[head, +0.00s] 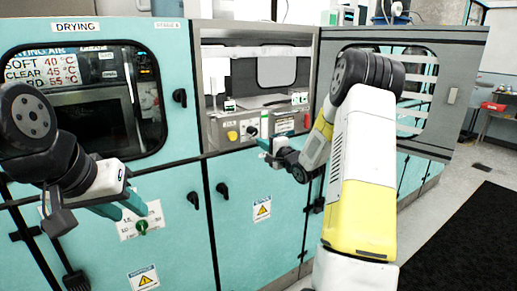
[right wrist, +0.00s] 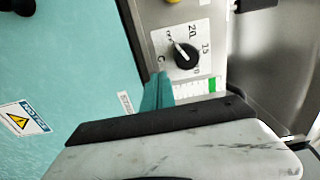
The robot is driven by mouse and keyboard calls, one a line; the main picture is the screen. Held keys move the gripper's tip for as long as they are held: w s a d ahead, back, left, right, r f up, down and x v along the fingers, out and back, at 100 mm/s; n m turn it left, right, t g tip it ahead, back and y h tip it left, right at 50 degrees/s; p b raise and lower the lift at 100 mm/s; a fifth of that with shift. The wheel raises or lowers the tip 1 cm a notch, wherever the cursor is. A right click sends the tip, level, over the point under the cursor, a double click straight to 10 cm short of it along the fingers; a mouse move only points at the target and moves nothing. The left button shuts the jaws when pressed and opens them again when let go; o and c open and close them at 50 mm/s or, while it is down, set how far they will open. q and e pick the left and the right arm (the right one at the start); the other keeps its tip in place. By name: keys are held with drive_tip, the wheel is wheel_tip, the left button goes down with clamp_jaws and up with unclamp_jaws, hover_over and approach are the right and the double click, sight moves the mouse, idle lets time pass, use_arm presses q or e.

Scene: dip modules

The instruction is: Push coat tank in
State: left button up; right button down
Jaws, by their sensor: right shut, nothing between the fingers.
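The open bay (head: 258,75) between the drying module and the right-hand cabinet has metal walls and a grey front panel. I cannot tell for sure which part inside it is the coat tank. My right gripper (head: 264,145) is at the lower edge of this panel. In the right wrist view its teal fingers (right wrist: 158,92) are together and empty, just below a black dial (right wrist: 186,54) on a white scale plate. I cannot tell whether they touch the panel. My left gripper (head: 121,207) hangs in front of the drying module's lower door, its fingers apart and empty.
The drying module (head: 90,85) stands at the left with a dark window. Black door handles (head: 222,189) stick out beside the bay. A yellow button (head: 232,136) is on the panel. Open floor with a black mat (head: 465,245) lies right.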

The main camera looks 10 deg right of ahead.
drive_tip(key=shift+w+a, duration=0.25)
drive_tip(key=shift+w, duration=0.45)
drive_tip(key=x, duration=0.8)
drive_tip(key=shift+w+a, duration=0.1)
drive_tip(key=shift+w, duration=0.15)
drive_tip(key=shift+w+r, duration=0.15)
drive_tip(key=shift+a, duration=0.1)
